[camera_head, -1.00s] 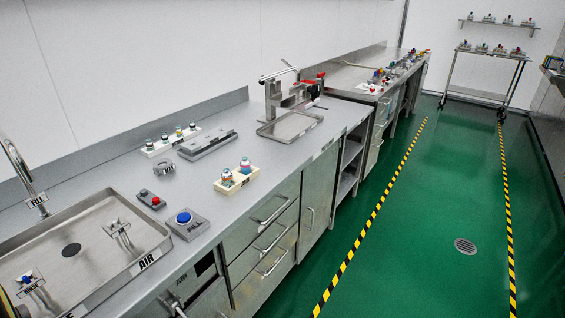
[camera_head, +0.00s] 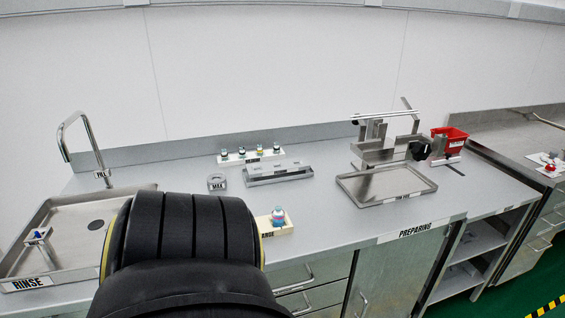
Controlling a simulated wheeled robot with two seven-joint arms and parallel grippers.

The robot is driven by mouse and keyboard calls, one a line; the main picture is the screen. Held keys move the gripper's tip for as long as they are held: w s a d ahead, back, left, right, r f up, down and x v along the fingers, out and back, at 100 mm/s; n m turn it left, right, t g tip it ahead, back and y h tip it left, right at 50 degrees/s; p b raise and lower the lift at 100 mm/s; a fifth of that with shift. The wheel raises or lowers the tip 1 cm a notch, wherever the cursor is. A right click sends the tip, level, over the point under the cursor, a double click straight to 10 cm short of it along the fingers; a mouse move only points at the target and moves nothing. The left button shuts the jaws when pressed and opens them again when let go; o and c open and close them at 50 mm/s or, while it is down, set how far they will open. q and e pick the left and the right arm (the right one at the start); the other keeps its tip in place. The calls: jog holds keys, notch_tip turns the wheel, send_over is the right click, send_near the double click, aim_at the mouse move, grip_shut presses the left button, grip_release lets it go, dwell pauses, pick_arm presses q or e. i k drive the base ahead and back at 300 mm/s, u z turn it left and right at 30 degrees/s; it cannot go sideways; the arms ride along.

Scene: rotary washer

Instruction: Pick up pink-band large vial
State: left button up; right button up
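A large vial (camera_head: 278,217) with pink and blue-teal colouring stands upright in the cream rack (camera_head: 284,229) at the front of the steel counter. Its band colour is too small to read with certainty. The left part of this rack is hidden behind a large black part of my own arm, so a second vial there cannot be seen. Neither of my grippers shows in this view.
A white rack (camera_head: 231,161) of several small vials stands at the back. A MAX block (camera_head: 216,183), a steel fixture (camera_head: 262,178), a PREPARING tray (camera_head: 429,186) and a red bin (camera_head: 450,142) share the counter. The RINSE sink (camera_head: 62,272) lies left.

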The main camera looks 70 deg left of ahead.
aim_at(278, 214)
jog(key=u, duration=0.95)
jog(key=i, duration=0.85)
jog(key=u, duration=0.95)
